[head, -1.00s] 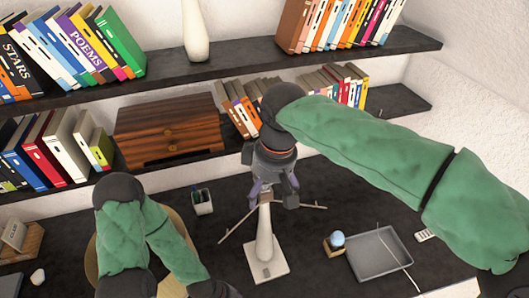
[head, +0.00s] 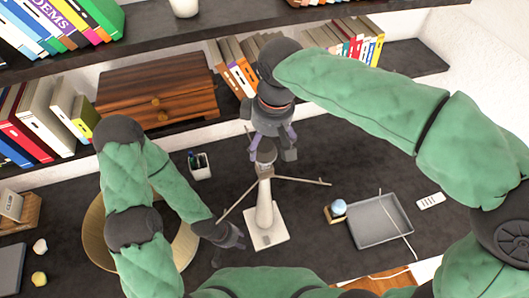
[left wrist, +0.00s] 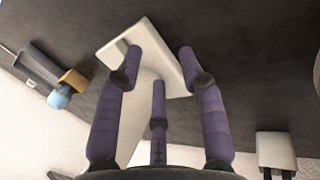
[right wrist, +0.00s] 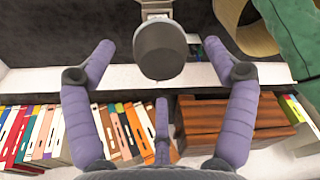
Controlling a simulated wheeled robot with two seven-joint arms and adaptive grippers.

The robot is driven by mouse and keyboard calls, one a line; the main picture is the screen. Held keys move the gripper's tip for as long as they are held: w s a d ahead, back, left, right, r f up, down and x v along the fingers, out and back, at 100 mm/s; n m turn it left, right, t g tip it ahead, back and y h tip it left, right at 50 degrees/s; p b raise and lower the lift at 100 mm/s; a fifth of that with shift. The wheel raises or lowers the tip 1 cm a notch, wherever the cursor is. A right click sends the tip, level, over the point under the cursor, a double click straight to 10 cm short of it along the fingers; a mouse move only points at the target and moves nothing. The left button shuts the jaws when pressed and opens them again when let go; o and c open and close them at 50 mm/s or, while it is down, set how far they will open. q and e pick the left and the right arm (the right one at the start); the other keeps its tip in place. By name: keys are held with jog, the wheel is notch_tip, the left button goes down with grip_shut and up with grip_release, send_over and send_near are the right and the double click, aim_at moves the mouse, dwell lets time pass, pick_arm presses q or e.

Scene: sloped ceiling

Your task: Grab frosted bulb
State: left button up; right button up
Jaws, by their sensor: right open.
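A pale blue round bulb (head: 338,207), probably the frosted bulb, sits on a small wooden block (head: 333,217) right of the lamp. The bulb also shows at the left of the left wrist view (left wrist: 59,97). The lamp has a white base (head: 267,237), a pale stem (head: 264,205) and a dark head (head: 264,155). My right gripper (head: 274,152) is open above the lamp head. In the right wrist view the dark head (right wrist: 160,50) lies between its spread, empty fingers. My left gripper (head: 232,238) is left of the lamp base. Its fingers are spread and empty in the left wrist view (left wrist: 160,55).
A grey tray (head: 378,222) with a thin cable is right of the bulb. A pen cup (head: 199,167) and a round basket (head: 95,235) are on the left. Thin rods extend from the lamp stem. Shelves with books and a wooden drawer box (head: 155,95) stand behind.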

jog(key=f, duration=0.4)
jog(key=shift+w+a+f, duration=0.25)
jog(key=shift+f, duration=0.15)
jog(key=shift+s, duration=0.1)
jog(key=shift+c, duration=0.3)
jog(key=c, duration=1.1)
